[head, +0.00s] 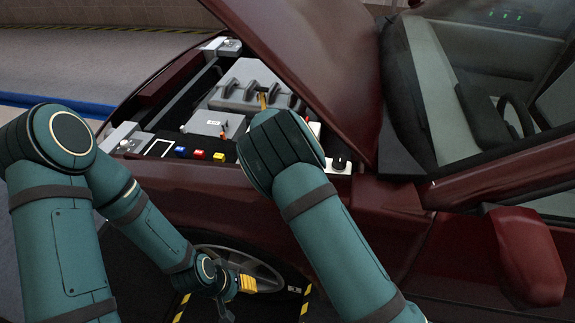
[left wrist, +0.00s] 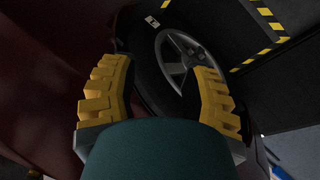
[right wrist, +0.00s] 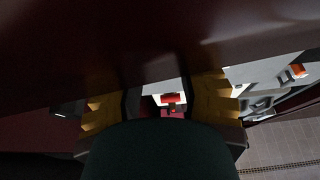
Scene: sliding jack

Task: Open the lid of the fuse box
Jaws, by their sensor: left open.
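The fuse box is not clearly identifiable. A pale grey box-like part (head: 207,122) with a flat top and an orange piece at its right sits in the engine bay, left of my right gripper. My right gripper (head: 265,101) is over the bay, mostly hidden by its wrist. In the right wrist view its yellow fingers (right wrist: 160,98) stand apart, with a small red part (right wrist: 172,98) visible beyond the gap. My left gripper (head: 247,284) is low beside the front wheel; the left wrist view shows its fingers (left wrist: 160,95) open and empty.
The raised dark red hood (head: 310,50) overhangs the bay close to my right gripper. The engine cover (head: 245,85) lies behind the grey box. Blue, red and yellow caps (head: 199,154) line the near edge. The wheel (left wrist: 180,62) is near my left gripper.

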